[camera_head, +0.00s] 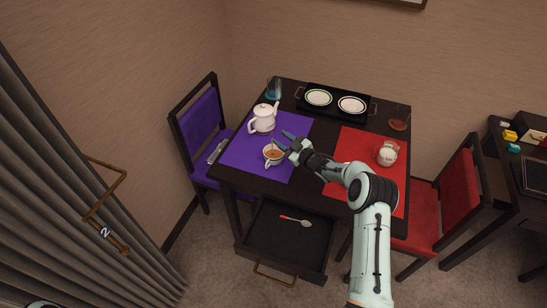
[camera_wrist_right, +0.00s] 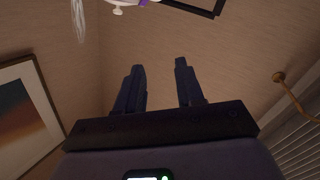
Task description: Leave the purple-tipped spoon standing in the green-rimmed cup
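A white cup (camera_head: 271,158) with brown liquid stands on the purple mat (camera_head: 240,157); its rim colour is too small to tell. My right gripper (camera_head: 284,139) is just above and right of this cup in the head view. Its two fingers show apart in the right wrist view (camera_wrist_right: 160,80), with nothing seen between them. I cannot make out a purple-tipped spoon. A spoon with a red handle end (camera_head: 297,221) lies in the open drawer under the table. My left gripper is not in view.
A white teapot (camera_head: 263,118) stands behind the cup. A black tray (camera_head: 335,112) holds two plates, one (camera_head: 318,97) green-rimmed. The open drawer (camera_head: 270,246) juts out below. Purple (camera_head: 199,123) and red (camera_head: 461,186) chairs flank the table.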

